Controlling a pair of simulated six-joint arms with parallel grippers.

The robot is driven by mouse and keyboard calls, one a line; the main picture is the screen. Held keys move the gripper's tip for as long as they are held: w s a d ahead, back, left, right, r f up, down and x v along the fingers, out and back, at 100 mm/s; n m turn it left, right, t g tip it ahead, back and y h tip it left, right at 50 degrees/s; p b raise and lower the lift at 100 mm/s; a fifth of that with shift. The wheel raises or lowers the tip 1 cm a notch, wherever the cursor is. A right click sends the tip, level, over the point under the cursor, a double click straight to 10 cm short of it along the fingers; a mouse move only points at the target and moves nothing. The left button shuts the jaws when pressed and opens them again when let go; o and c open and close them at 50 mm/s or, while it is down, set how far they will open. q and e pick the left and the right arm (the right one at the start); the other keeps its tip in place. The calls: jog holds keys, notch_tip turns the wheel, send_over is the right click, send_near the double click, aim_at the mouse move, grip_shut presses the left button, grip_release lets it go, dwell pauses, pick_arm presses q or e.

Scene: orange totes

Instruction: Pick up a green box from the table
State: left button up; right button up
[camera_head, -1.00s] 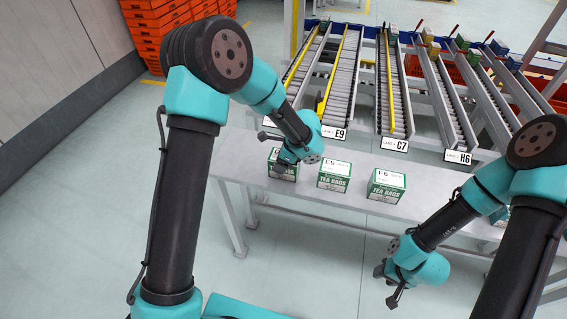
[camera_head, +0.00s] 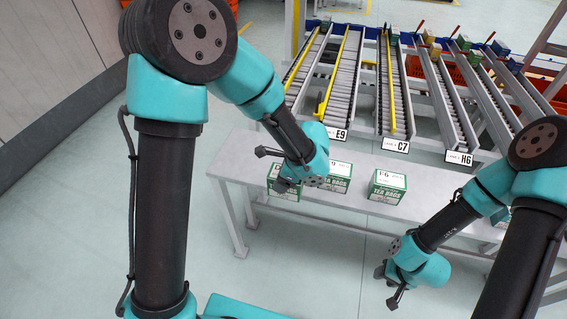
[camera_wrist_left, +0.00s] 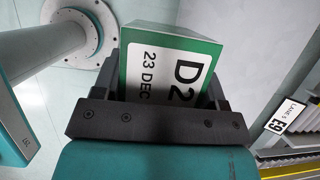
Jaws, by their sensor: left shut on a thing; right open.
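A green box (camera_head: 284,191) with a white label is in my left gripper (camera_head: 288,183), over the left part of the grey table. In the left wrist view the green box (camera_wrist_left: 172,65) shows a label reading "D2" and "23 DEC", between the two fingers of my left gripper (camera_wrist_left: 170,98). My left wrist hides part of it in the head view. Two similar green tea boxes stand on the table, one in the middle (camera_head: 338,184), partly covered by my left wrist, and one farther right (camera_head: 387,188). My right gripper (camera_head: 389,284) is open and empty, in front of the table.
The grey table (camera_head: 330,208) runs across the view. Behind it stand several roller lanes (camera_head: 396,100) with signs such as E9, C7 and H6. Orange totes (camera_head: 220,8) show at the back. The table front right of the boxes is partly clear.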

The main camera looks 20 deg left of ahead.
pick_arm(q)
jog(key=shift+s+d+r, duration=0.1)
jog(key=shift+s+d, duration=0.15)
jog(key=shift+s, duration=0.6)
jog(key=shift+s+d+r, duration=0.1)
jog(key=shift+s+d, duration=0.1)
jog(key=shift+s, duration=0.6)
jog(key=shift+s+d+r, duration=0.1)
jog(key=shift+s+d, duration=0.15)
jog(key=shift+s, duration=0.6)
